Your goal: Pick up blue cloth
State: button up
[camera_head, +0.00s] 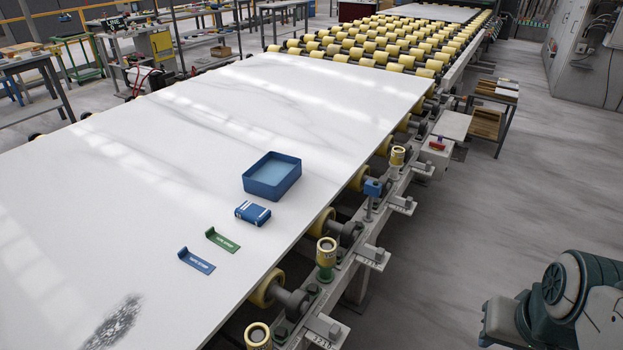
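A small folded blue item with white stripes (253,212), which looks like the blue cloth, lies on the white stone slab (180,150) near its right edge. It sits just in front of an open blue tray (272,189), apart from it. My arm shows only in part at the lower right, over the floor and well away from the slab. My gripper is not in view, so its state is hidden.
A green strip (222,239) and a blue strip (196,261), each with an upturned end, lie front left of the cloth. A dark speckled patch (112,323) marks the slab's front. Yellow rollers (327,252) and the conveyor frame line its right edge. The floor (480,220) right is clear.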

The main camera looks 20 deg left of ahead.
aim_at(257, 215)
jog(key=u, duration=0.3)
jog(key=i, duration=1.15)
jog(key=u, duration=1.2)
jog(key=i, duration=0.5)
jog(key=u, duration=0.45)
